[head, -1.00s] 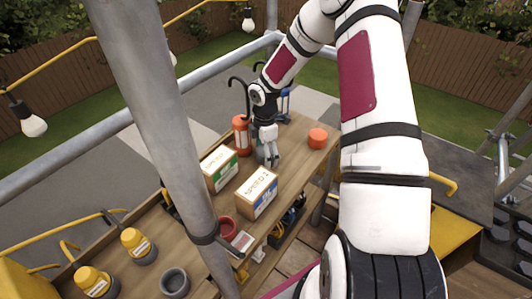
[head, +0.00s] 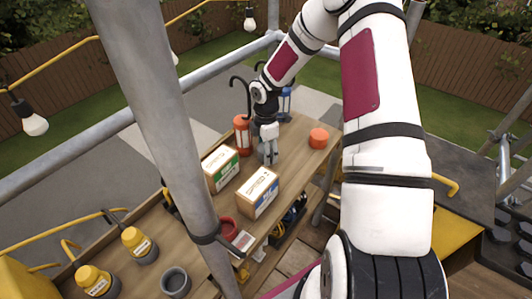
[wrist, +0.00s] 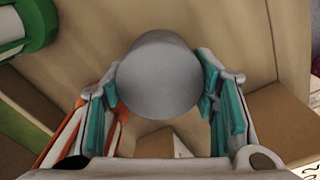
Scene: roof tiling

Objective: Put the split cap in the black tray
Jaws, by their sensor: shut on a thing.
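My gripper (head: 268,155) is low over the wooden bench, right of the orange lantern. In the wrist view its teal-padded fingers (wrist: 160,88) are shut on a smooth grey round piece (wrist: 158,72), one finger on each side. I see no split on its visible face, so I cannot tell whether it is the split cap. In the head view the fingers mostly hide this piece. I cannot make out the black tray for certain; dark round shapes on a black surface (head: 508,238) show at the right edge.
The orange lantern (head: 242,135) stands close left of my gripper. Two cartons, green-labelled (head: 220,167) and blue-labelled (head: 258,192), stand nearer. An orange round piece (head: 318,138) lies to the right. A grey scaffold pole (head: 160,120) crosses the view. Bench between gripper and orange piece is clear.

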